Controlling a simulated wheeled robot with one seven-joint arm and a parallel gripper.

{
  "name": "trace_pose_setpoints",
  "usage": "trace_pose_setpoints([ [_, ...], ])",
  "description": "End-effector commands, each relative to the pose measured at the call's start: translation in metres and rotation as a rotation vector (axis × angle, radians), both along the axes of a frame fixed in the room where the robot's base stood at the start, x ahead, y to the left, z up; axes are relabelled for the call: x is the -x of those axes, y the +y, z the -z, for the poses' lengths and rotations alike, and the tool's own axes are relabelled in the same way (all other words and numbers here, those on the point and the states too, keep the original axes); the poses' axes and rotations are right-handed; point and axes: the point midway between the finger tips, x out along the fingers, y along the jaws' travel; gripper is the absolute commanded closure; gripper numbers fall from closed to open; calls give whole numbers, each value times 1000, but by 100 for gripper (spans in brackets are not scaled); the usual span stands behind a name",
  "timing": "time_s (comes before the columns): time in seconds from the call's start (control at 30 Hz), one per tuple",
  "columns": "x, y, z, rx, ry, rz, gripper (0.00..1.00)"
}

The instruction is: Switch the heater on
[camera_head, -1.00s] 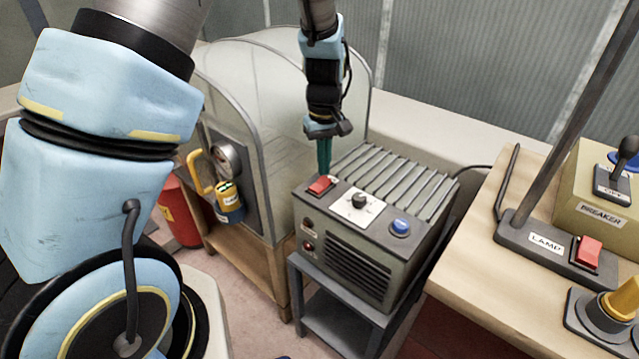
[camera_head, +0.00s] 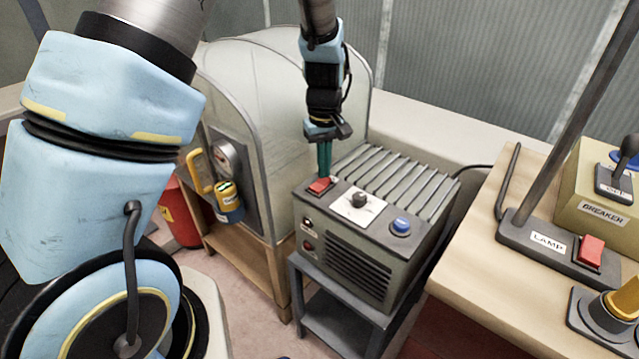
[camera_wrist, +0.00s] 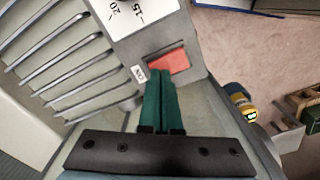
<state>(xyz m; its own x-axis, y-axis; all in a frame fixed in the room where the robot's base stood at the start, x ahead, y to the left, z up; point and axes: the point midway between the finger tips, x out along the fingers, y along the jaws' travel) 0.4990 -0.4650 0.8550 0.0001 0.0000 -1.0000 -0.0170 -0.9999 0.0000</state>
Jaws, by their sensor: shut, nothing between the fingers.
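The heater (camera_head: 370,262) is a grey-green box with a slatted top on a small grey stand. In the wrist view the tips (camera_wrist: 167,76) meet or overlap the red switch (camera_wrist: 172,62), beside an "ON" label (camera_wrist: 138,73). Exact contact is hidden. The upper indicator light (camera_head: 308,223) looks pale and bright.
A clear-sided hood (camera_head: 250,110) with a gauge stands left of the heater, close to my arm. A wooden bench (camera_head: 470,265) at right bears a lamp base (camera_head: 545,250) and a breaker box (camera_head: 590,200).

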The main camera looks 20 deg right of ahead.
Motion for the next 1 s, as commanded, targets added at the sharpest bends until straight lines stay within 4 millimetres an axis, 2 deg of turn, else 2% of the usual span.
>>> trace_pose_setpoints([
  [0.63,0,0,8,-1,1,0,100],
  [0.77,0,0,4,0,1,0,100],
  [1.0,0,0,-14,0,0,0,100],
])
